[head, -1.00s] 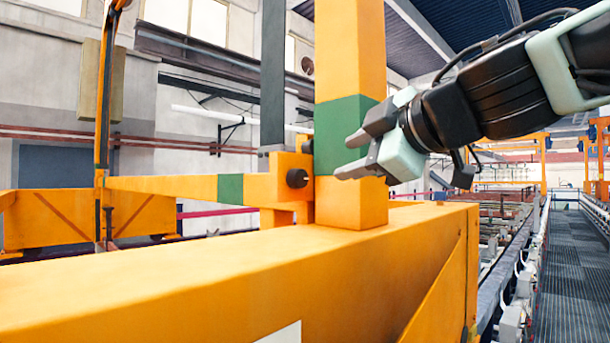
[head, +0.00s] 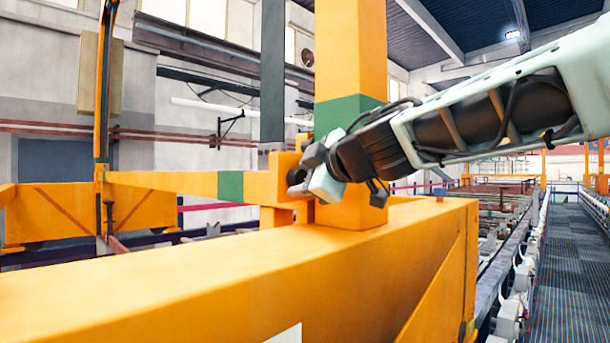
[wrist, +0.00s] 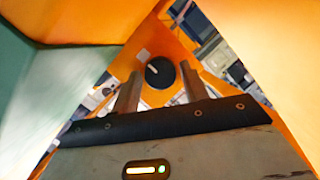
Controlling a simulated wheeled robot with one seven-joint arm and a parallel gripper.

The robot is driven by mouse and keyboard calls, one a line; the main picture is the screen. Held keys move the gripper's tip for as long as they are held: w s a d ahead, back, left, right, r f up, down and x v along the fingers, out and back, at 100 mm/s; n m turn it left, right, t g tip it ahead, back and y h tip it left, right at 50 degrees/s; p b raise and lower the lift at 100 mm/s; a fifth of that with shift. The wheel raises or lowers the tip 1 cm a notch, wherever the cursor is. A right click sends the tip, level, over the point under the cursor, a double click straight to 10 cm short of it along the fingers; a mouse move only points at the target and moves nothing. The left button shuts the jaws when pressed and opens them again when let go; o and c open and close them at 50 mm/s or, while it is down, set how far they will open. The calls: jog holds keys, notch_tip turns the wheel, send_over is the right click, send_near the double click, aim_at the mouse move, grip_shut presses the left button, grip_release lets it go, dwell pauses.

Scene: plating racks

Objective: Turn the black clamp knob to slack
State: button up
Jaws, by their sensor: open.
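The black clamp knob (wrist: 160,74) is round with a pale pointer mark, on an orange clamp block (wrist: 132,62) in the wrist view. In the head view the knob (head: 293,177) shows dark, partly hidden behind my gripper. My gripper (head: 304,170) is open in front of the block. In the wrist view its two grey fingers (wrist: 160,82) stand one on each side of the knob with a gap. I cannot tell how far the fingertips are from the block face. Nothing is held.
An orange upright post (head: 350,60) with a green band stands just behind my gripper. A wide orange beam (head: 200,285) runs below. An orange arm (head: 165,184) with a green band extends left from the block. A walkway (head: 560,250) is clear at right.

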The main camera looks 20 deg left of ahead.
jog(key=c, duration=0.7)
